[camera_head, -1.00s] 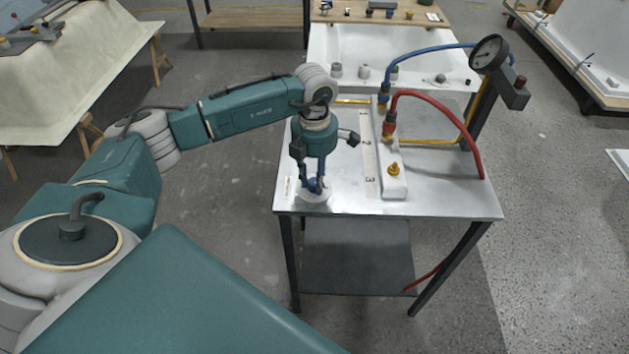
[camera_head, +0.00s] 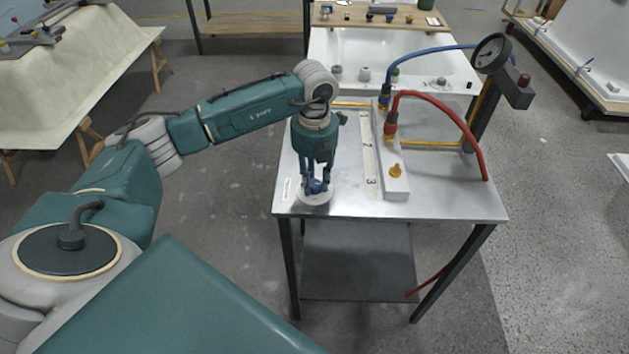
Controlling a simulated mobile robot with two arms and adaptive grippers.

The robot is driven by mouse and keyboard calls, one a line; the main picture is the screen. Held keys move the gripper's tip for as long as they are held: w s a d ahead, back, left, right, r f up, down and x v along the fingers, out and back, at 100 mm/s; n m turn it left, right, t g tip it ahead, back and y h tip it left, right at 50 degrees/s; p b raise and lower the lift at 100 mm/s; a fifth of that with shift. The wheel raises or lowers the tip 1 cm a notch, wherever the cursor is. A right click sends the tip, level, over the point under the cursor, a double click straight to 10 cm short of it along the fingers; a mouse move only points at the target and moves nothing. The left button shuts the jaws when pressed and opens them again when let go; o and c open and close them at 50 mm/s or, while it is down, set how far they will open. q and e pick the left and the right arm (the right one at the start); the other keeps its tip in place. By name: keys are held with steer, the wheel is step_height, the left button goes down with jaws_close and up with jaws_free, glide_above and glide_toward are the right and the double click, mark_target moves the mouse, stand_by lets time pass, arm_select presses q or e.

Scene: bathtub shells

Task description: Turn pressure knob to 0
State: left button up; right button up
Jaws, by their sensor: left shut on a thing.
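A blue pressure knob stands on a round white base (camera_head: 315,198) at the front left of the metal table. My left gripper (camera_head: 317,186) points straight down over it, its fingers closed around the blue knob. The fingers hide most of the knob, and its pointer setting cannot be read. A round pressure gauge (camera_head: 491,53) stands on a post at the table's right; its needle is too small to read. My right gripper is not in view.
The metal table (camera_head: 450,190) carries a white manifold block (camera_head: 396,184) with a brass fitting, numbered 2 and 3 beside it. A red hose (camera_head: 455,108) and a blue hose (camera_head: 425,52) arch above it. A white tub (camera_head: 350,45) stands behind.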

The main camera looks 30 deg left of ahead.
mark_target(315, 183)
arm_select(q)
steer(key=shift+r+n, duration=0.1)
steer(key=shift+n, duration=0.9)
steer(key=shift+w, duration=0.1)
steer(key=o, duration=1.2)
steer(key=shift+c, duration=0.2)
step_height(315, 183, up, 12)
